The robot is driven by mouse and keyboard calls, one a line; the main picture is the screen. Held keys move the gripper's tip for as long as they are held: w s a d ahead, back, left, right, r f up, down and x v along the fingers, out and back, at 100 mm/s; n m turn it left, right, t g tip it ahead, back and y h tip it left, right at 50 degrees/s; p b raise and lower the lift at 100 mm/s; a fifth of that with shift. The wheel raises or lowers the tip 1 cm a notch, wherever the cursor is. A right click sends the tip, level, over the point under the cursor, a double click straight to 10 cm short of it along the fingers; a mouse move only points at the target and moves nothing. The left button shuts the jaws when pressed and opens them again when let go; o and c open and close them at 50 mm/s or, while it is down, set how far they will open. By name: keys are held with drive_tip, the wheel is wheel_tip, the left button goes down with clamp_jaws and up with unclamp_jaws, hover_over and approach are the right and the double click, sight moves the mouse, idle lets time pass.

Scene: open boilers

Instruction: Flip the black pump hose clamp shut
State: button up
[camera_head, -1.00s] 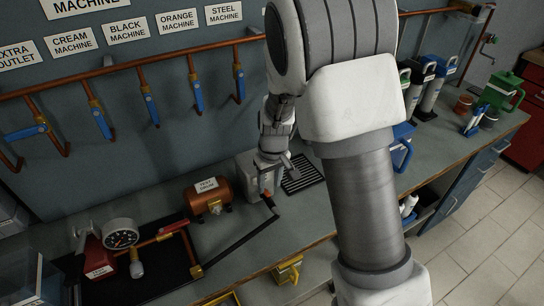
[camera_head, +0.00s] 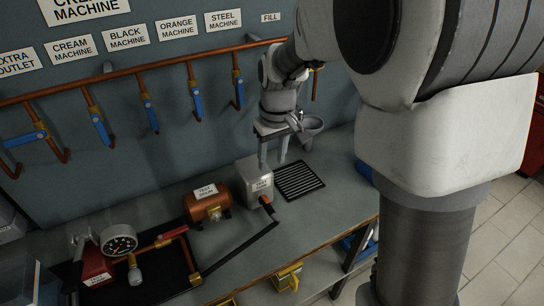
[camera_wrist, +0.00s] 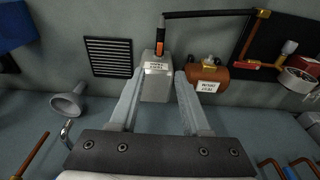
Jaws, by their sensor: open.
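A grey box (camera_head: 255,182) with a small white label stands on the bench; it also shows between my fingers in the wrist view (camera_wrist: 156,86). A black hose (camera_head: 243,243) runs from an orange-red fitting (camera_head: 267,201) at the box's front to copper pipework; the fitting shows in the wrist view (camera_wrist: 159,46). Black parts sit by this fitting, but I cannot make out the clamp or its position. My gripper (camera_head: 272,160) is open and empty, pointing down, seemingly above and behind the box; its fingers also show in the wrist view (camera_wrist: 159,74).
A copper tank (camera_head: 208,203) stands left of the box, and a black drain grille (camera_head: 299,180) lies to its right. A grey funnel (camera_head: 311,126) is near my wrist. A gauge (camera_head: 119,240) and red block are farther left. Pipes with blue valves (camera_head: 197,103) line the wall.

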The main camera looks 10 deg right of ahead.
sight(267, 199)
drive_tip(key=shift+w+f+b, duration=0.1)
drive_tip(key=shift+f+b, duration=0.15)
drive_tip(key=shift+b, duration=0.15)
drive_tip(key=c, duration=0.4)
drive_tip(key=shift+w+a+f+b, duration=0.2)
drive_tip(key=shift+w+f+b, duration=0.5)
drive_tip(key=shift+b, duration=0.5)
clamp_jaws()
drive_tip(key=f, duration=0.4)
drive_tip(key=w+f, duration=0.1)
drive_tip(key=f, duration=0.7)
drive_tip(key=shift+w+a+f, duration=0.15)
drive_tip(key=shift+a+f, duration=0.15)
drive_tip(key=shift+a, duration=0.05)
drive_tip(key=shift+f, duration=0.6)
drive_tip(key=shift+t+b, duration=0.3)
